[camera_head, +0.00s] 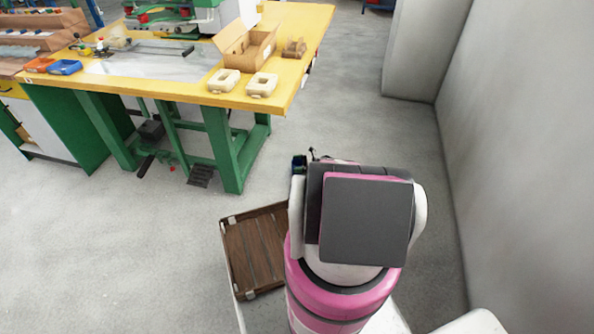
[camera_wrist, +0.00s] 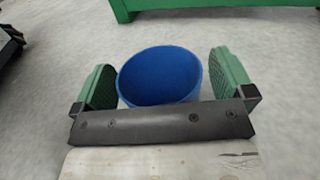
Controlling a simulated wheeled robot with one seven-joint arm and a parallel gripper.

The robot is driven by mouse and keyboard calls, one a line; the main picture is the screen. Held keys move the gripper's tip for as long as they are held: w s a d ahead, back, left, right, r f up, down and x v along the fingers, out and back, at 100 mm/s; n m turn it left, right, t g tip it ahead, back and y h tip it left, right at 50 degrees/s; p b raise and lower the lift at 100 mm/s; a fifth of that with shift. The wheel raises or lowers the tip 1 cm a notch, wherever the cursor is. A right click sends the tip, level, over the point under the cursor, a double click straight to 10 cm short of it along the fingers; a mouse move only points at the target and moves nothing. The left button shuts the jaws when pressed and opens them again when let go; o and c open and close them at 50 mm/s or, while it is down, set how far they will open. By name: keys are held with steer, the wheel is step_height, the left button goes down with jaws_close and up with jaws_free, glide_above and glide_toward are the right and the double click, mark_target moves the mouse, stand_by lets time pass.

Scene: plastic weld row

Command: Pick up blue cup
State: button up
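The blue cup (camera_wrist: 160,78) is in the middle of the wrist view, with its round open mouth facing the camera. My gripper (camera_wrist: 160,85) has one green finger pad on each side of the cup, and both pads appear to touch its wall. The cup is held with open floor behind it. Its lower part is hidden behind the dark bar of my gripper. In the head view my arm hides most of my gripper, and only a small dark blue and green bit (camera_head: 299,164) shows beside it.
A yellow-topped workbench (camera_head: 180,90) with green legs stands ahead to the left. A wooden-floored tray (camera_head: 255,250) lies left of my arm. A grey wall (camera_head: 520,150) is at right.

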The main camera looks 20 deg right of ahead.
steer(key=c, duration=0.9)
steer(key=shift+r, duration=0.1)
